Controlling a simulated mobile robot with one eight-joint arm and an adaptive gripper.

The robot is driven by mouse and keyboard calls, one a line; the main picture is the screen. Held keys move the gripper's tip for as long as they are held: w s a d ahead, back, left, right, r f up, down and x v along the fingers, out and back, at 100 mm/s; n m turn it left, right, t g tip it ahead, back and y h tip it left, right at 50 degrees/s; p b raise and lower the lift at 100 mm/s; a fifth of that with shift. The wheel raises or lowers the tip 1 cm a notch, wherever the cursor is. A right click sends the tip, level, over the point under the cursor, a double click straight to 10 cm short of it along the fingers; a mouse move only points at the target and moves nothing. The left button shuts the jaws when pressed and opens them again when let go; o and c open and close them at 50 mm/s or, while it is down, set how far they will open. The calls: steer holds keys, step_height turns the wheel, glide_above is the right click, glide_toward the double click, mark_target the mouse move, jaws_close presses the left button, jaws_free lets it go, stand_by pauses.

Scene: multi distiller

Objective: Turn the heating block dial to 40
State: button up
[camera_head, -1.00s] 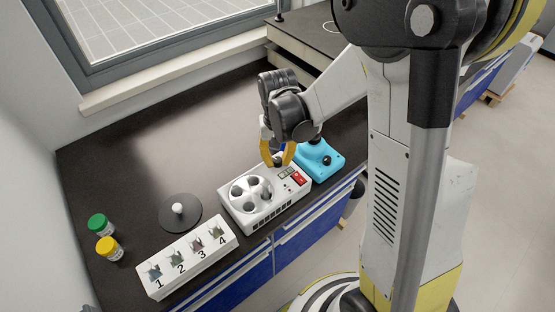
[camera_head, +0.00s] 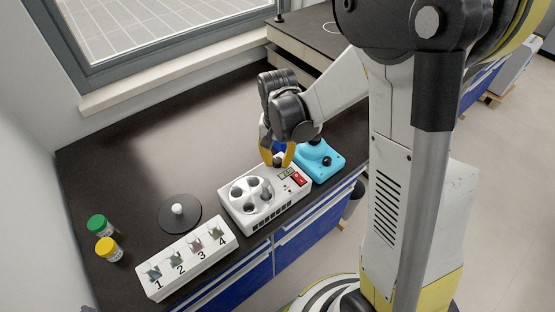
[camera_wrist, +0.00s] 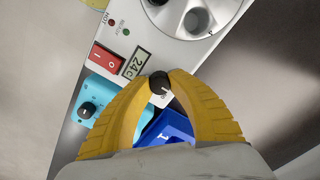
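The heating block (camera_head: 236,205) is a white box with a round plate of dark wells, on the dark bench. The wrist view shows its white top (camera_wrist: 200,48), a red switch (camera_wrist: 105,58) and a small display (camera_wrist: 137,63) that seems to read 24c. The black heating block dial (camera_wrist: 159,82) sits beside the display, with a small pale mark. My gripper (camera_wrist: 160,76) has its yellow fingertips on both sides of the dial, seemingly closed on it. In the head view my gripper (camera_head: 277,161) reaches down at the block's back end, and the dial is mostly hidden.
A cyan device with a black knob (camera_head: 318,158) stands close to the right of the block. The bench behind is clear.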

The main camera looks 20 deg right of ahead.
mark_target(278, 161)
steer(key=o, duration=0.5)
steer(key=shift+r, duration=0.1)
step_height(278, 161, up, 12)
stand_by(0.5)
steer(key=s+r+n+t, duration=0.5)
steer(key=s+t, duration=0.2)
steer(key=s, duration=0.5)
steer(key=shift+s, duration=0.4)
